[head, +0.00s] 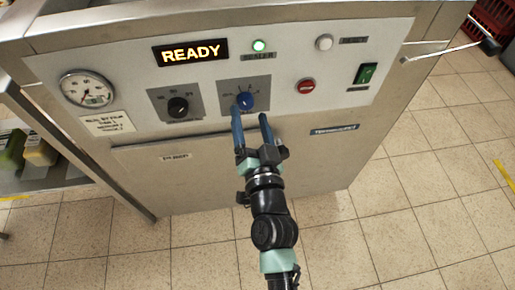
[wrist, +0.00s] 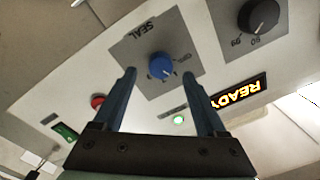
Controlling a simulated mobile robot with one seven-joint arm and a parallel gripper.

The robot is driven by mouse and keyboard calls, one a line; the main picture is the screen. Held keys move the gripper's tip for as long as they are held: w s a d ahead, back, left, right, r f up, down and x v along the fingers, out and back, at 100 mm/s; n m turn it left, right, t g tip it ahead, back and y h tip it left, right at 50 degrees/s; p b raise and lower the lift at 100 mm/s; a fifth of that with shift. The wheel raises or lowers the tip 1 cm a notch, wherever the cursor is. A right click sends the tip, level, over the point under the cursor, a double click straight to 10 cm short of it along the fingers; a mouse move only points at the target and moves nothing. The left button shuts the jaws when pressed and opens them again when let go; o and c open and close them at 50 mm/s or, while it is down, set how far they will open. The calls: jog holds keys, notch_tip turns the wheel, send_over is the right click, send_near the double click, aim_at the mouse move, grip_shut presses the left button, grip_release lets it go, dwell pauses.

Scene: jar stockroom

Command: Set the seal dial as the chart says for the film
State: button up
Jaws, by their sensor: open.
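The blue seal dial (head: 246,101) sits on a grey plate on the machine's front panel. It also shows in the wrist view (wrist: 161,65), with a pale pointer mark and small markings around it; I cannot tell surely which mark it points to. My gripper (head: 250,115) is open and empty. In the wrist view its two fingers (wrist: 160,74) straddle the space just in front of the dial, with gaps on both sides. A small printed chart (head: 108,123) is under the gauge at the left; its lines are too small to read surely. A small label (head: 175,156) is lower down, also unreadable.
A black knob (head: 178,106) is left of the seal dial. A red button (head: 306,86) and a green switch (head: 364,74) are to the right. The display (head: 191,53) reads READY, and a green lamp (head: 259,46) is lit. A handle (head: 489,46) juts out at the upper right.

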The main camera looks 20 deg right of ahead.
jog(key=v, duration=0.9)
jog(key=shift+s+b, duration=0.3)
jog(key=shift+b, duration=0.1)
jog(key=shift+a, duration=0.1)
jog(key=w+a+r+n+t+y, duration=0.1)
jog(key=w+a+r+n+t, duration=0.15)
jog(key=r, duration=0.65)
jog(key=w+a+r+n+t+y, duration=0.1)
jog(key=w+a+r+n+y, duration=0.2)
jog(key=r, duration=0.6)
jog(key=w+a+r+n+t, duration=0.1)
jog(key=w+a+r+t, duration=0.2)
jog(key=r, duration=0.6)
jog(key=s+a+r+n+t, duration=0.2)
jog(key=s+r, duration=0.3)
jog(key=r, duration=0.6)
jog(key=s+a+r+n+t, duration=0.1)
jog(key=s+a+r, duration=0.25)
jog(key=r, duration=0.85)
notch_tip(320, 180, up, 24)
jog(key=p, duration=2.5)
jog(key=shift+d, duration=0.5)
